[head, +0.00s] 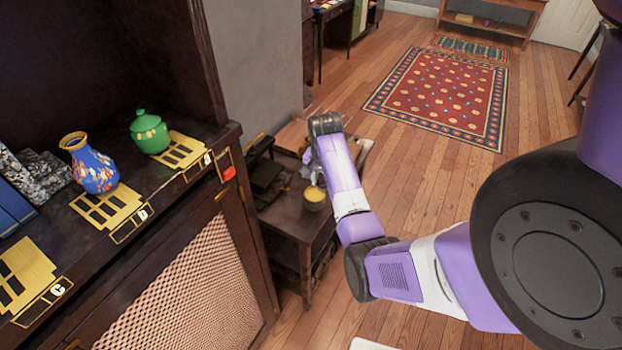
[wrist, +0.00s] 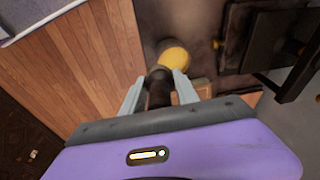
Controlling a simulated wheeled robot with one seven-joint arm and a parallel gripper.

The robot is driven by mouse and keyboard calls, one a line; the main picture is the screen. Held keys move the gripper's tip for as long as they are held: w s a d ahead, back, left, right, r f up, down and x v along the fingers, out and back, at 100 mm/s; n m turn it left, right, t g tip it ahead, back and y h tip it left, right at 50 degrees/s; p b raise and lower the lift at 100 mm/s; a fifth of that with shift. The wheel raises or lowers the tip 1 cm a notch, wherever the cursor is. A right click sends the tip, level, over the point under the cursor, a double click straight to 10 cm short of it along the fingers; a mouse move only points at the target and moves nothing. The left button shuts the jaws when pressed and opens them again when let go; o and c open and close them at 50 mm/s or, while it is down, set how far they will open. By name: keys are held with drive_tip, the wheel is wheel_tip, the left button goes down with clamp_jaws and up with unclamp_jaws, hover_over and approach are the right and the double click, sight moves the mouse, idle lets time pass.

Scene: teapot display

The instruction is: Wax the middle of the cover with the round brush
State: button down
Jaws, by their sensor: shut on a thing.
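My gripper (wrist: 159,78) is shut on the dark handle of the round brush (wrist: 158,94), seen in the wrist view. A round yellow surface (wrist: 173,56) shows just beyond the fingertips; it looks like the wax in the pot. The pot (head: 314,201) stands on the small dark table in the head view, just below my gripper. The brush's bristles cannot be made out, nor whether they touch the wax. In the head view my arm hides most of the gripper and the brush. A dark, flat item, possibly the cover (head: 268,176), lies on the table left of the pot.
The small wooden table (head: 292,222) stands beside the dark cabinet (head: 185,205). A blue vase (head: 92,168) and a green lidded jar (head: 149,133) stand on the cabinet's shelf. A dark framed object (wrist: 282,45) is at right in the wrist view. Open floor lies right of the table.

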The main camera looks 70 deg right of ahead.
drive_tip(key=w+d+f, duration=0.1)
drive_tip(key=w+d, duration=0.1)
drive_tip(key=w, duration=0.1)
drive_tip(key=h+b, duration=0.1)
drive_tip(key=b, duration=0.5)
hover_over(315, 195)
drive_tip(key=a, duration=0.1)
drive_tip(key=shift+n+t, duration=0.3)
wheel_tip(315, 195, down, 6)
drive_tip(key=shift+s+a+r, duration=0.1)
drive_tip(key=shift+s, duration=0.05)
drive_tip(key=shift+f, duration=0.8)
idle(2.0)
drive_tip(key=shift+a, duration=0.1)
wheel_tip(315, 195, up, 7)
drive_tip(key=p, duration=0.6)
drive_tip(key=shift+s, duration=0.1)
idle(0.9)
